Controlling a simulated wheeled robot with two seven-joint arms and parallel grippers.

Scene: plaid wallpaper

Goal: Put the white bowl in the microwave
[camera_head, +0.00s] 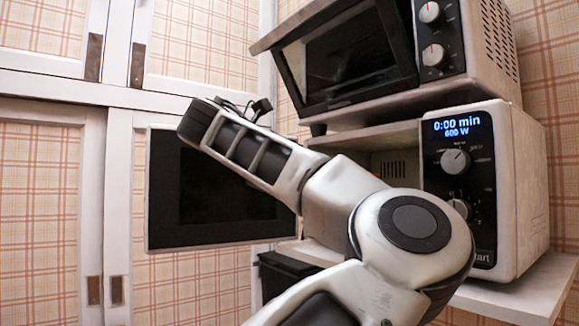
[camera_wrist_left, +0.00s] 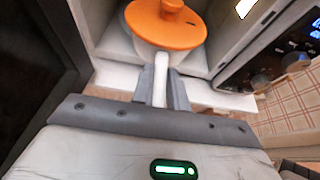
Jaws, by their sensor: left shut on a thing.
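In the left wrist view a white pan-like vessel (camera_wrist_left: 143,50) with an orange lid (camera_wrist_left: 165,24) and a white handle sits at the mouth of the microwave, at least partly inside. Whether it rests on the floor of the cavity I cannot tell. My left gripper (camera_wrist_left: 162,90) is shut on its handle. In the head view my arm hides the vessel and most of the opening. The microwave (camera_head: 524,185) has its dark door (camera_head: 215,190) swung open to the left; its display reads 0:00 min, 600 W. No separate white bowl shows. My right gripper is out of view.
The open microwave door (camera_wrist_left: 30,70) is close on the left in the wrist view, and the control panel (camera_wrist_left: 280,65) on the right. A white shelf (camera_head: 525,292) carries the microwave.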

